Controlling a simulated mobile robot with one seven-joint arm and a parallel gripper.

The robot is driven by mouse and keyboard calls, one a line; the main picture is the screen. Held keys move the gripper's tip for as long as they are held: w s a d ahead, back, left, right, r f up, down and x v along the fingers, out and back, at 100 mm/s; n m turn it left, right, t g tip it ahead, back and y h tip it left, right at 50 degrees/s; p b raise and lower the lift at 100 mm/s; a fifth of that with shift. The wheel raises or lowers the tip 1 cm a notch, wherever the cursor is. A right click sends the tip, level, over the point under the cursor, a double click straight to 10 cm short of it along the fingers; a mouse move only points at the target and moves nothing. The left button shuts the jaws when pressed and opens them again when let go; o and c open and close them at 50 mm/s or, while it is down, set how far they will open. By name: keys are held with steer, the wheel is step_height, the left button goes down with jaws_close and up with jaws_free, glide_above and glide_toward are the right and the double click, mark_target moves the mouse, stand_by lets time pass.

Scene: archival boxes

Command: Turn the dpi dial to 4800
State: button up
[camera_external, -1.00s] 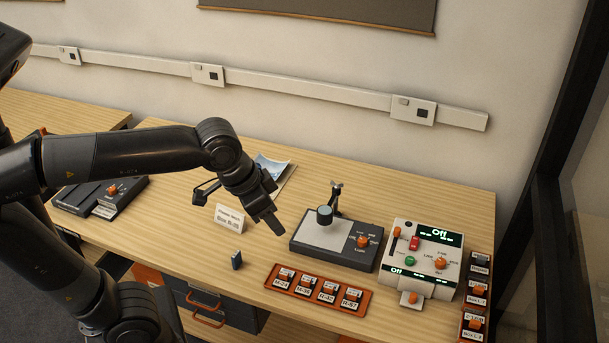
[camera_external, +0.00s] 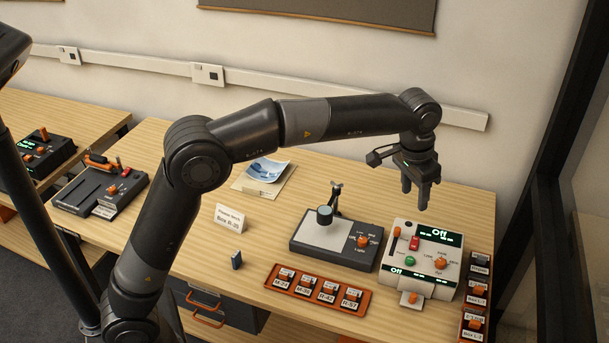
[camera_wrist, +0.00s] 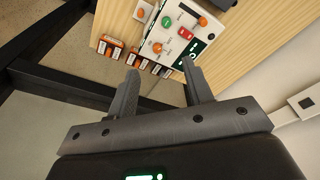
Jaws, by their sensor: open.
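The white scanner-like device (camera_external: 400,268) stands at the right of the desk, with dark displays reading "Off" in green-white. An orange dial (camera_external: 441,263) with small labels around it sits on its right side; I take this for the dpi dial, but its labels are too small to read. In the wrist view the dial (camera_wrist: 157,47) shows just beyond my fingertips. My gripper (camera_external: 414,199) is open and empty, pointing down above the back of the device, apart from it.
The device also carries a red switch (camera_external: 414,242), a green button (camera_external: 410,260) and an orange lever (camera_external: 397,232). A grey stand unit (camera_external: 310,240) with its own orange knob is on its left. An orange tray (camera_external: 318,304) and labelled boxes (camera_external: 475,296) lie nearby.

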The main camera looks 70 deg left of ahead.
steer(key=w+d+f+g, duration=0.1)
steer(key=w+d+f, duration=0.1)
steer(key=w+f, duration=0.45)
glide_above(442, 261)
step_height(442, 261, down, 7)
steer(key=shift+g, duration=0.4)
step_height(442, 261, down, 11)
steer(key=c, duration=1)
